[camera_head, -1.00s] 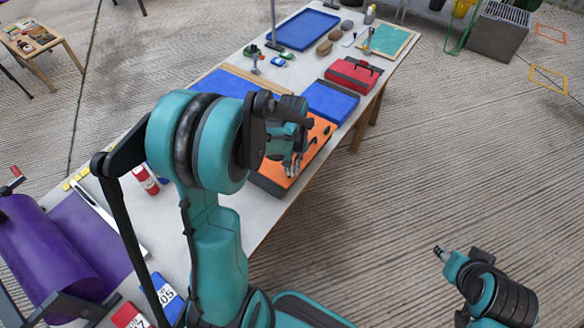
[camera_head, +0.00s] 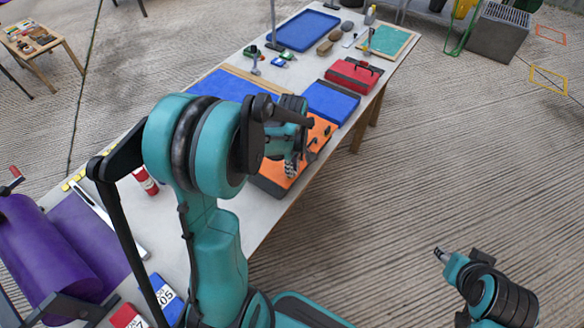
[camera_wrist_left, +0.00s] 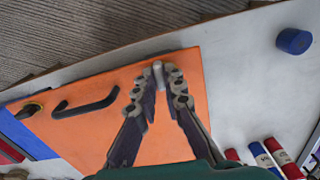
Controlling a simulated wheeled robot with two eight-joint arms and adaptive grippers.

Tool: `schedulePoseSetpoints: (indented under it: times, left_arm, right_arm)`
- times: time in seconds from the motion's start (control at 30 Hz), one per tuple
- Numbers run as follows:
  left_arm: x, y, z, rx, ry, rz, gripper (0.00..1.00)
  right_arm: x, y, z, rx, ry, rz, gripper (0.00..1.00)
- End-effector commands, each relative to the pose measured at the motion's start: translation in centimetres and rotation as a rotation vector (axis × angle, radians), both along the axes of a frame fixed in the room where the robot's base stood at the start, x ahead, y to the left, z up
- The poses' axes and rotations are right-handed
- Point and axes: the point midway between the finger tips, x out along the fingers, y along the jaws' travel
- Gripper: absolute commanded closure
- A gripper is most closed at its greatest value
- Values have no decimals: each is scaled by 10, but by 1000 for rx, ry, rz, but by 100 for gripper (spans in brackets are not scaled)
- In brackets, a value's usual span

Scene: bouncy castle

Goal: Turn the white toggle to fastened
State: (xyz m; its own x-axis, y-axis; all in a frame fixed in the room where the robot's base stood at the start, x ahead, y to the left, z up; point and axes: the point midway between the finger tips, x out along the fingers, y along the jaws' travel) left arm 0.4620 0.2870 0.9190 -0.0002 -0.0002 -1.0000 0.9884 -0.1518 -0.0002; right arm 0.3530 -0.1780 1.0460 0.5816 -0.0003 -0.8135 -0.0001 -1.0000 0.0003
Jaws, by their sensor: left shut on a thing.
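The orange board (camera_head: 317,131) lies on the long table, partly hidden by my left arm. In the left wrist view the orange board (camera_wrist_left: 85,134) fills the middle. The white toggle (camera_wrist_left: 158,72) shows as a small pale piece between the left fingertips near the board's edge. My left gripper (camera_wrist_left: 158,88) is shut on it. In the head view the left gripper (camera_head: 290,167) is over the near part of the board, and the toggle cannot be made out there. My right gripper (camera_head: 441,254) hangs over the floor, away from the table; its jaws are too small to read.
Blue panels, a red case (camera_head: 352,75) and a blue tray (camera_head: 303,31) lie farther along the table.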

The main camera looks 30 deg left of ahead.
Motion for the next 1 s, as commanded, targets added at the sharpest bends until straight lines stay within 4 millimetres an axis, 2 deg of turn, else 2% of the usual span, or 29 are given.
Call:
schedulePoseSetpoints:
  times: [0.3, 0.73, 0.8, 0.83, 1.0]
  left_arm:
    - [0, 0, 0, 0, 0, 81, 100]
    - [0, 0, 0, -1, 0, 91, 100]
    - [0, 0, 0, -1, 0, 90, 78]
    - [0, 0, 0, -1, 0, 90, 70]
    - [0, 0, 0, 0, 0, 90, 70]
  right_arm:
    - [0, 0, 0, 0, 0, 0, 60]
    - [0, 0, 0, 0, 0, 0, 60]
    - [0, 0, 0, 0, 0, 0, 60]
    - [0, 0, 0, 0, 0, 0, 60]
    - [0, 0, 0, 0, 0, 0, 60]
